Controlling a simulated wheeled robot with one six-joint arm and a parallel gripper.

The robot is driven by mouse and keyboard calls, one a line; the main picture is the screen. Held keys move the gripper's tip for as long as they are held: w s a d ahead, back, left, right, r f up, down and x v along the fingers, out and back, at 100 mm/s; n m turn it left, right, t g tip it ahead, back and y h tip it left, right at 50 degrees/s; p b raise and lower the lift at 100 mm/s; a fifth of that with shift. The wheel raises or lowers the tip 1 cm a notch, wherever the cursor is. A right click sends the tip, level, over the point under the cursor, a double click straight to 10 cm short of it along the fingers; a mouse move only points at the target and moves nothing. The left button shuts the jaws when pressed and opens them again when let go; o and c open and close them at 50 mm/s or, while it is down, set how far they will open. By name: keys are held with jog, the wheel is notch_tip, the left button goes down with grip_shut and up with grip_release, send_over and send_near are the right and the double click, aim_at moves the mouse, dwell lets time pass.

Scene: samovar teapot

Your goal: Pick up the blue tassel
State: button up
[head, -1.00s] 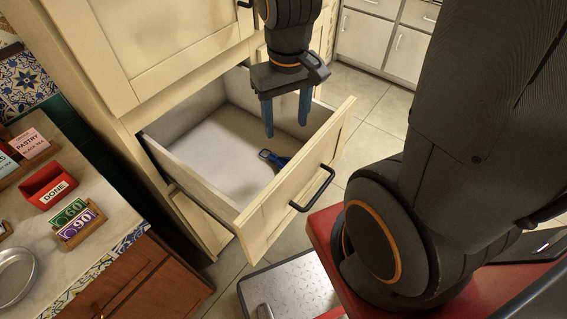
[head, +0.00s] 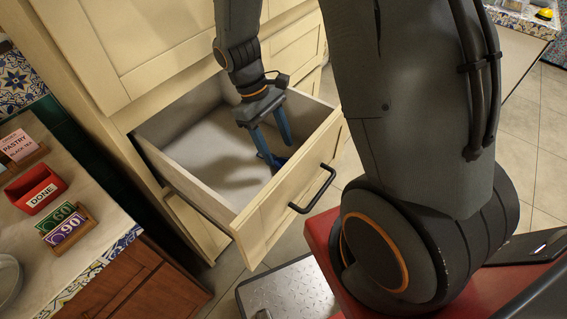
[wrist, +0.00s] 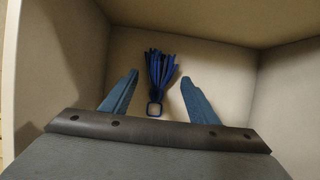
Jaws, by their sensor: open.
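The blue tassel (wrist: 161,72) lies on the floor of the open drawer in the wrist view, its strands pointing away and its dark square ring (wrist: 154,110) toward me. My gripper (wrist: 160,95) is open, with one blue finger on each side of the tassel and nothing held. In the head view my gripper (head: 277,152) reaches down into the drawer (head: 200,150), and the tassel (head: 279,162) shows only partly beside the fingertips. I cannot tell how far the fingertips are above the drawer floor.
The drawer's front panel (head: 290,190) with its dark handle (head: 314,190) stands close beside my gripper, and grey side walls enclose it. A counter at the left holds a red DONE box (head: 36,190) and small signs (head: 64,226).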

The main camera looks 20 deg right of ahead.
aim_at(283, 161)
jog(key=shift+p+x, duration=0.45)
jog(key=shift+x, duration=1.85)
jog(key=c, duration=1.1)
